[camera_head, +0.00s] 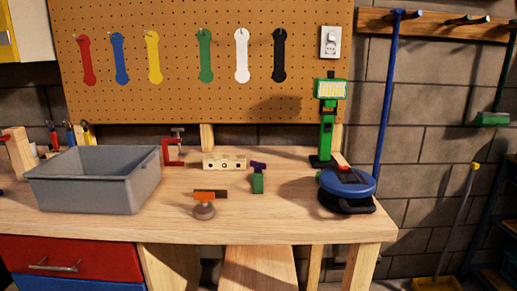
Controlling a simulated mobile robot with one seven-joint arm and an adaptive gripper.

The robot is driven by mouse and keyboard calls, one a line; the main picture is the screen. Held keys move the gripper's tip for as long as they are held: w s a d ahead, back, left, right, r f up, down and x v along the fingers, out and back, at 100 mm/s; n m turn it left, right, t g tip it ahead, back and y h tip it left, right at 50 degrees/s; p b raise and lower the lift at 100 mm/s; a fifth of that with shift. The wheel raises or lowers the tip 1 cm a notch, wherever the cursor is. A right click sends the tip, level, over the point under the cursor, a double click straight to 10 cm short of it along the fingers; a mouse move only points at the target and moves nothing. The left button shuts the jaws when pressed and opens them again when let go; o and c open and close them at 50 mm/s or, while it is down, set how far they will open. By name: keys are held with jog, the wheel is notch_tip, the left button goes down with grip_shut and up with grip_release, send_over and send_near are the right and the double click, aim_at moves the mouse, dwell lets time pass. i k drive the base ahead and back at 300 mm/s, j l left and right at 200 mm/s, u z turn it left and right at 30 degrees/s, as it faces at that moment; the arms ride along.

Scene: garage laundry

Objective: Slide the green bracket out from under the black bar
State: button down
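A small green piece (258,183), likely the green bracket, stands on the workbench right of centre. A dark purple bar (258,166) sits at its top; whether they touch is too small to tell. A dark, blackish bar (211,193) lies to the left, at the top of an orange piece (204,199) on a round brownish base (204,212). The green piece is apart from this dark bar and not under it. My gripper is not in view.
A grey bin (95,180) stands on the left of the wooden workbench (200,229). A red clamp (172,152) and holed wooden block (224,162) are behind. A green work light (327,130) and blue round device (347,187) stand right. The front strip is clear.

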aim_at(257, 179)
jog(key=i+j+z, duration=0.1)
jog(key=j+z, duration=0.15)
jog(key=i+j+z, duration=0.1)
jog(key=j+z, duration=0.2)
jog(key=i, duration=1)
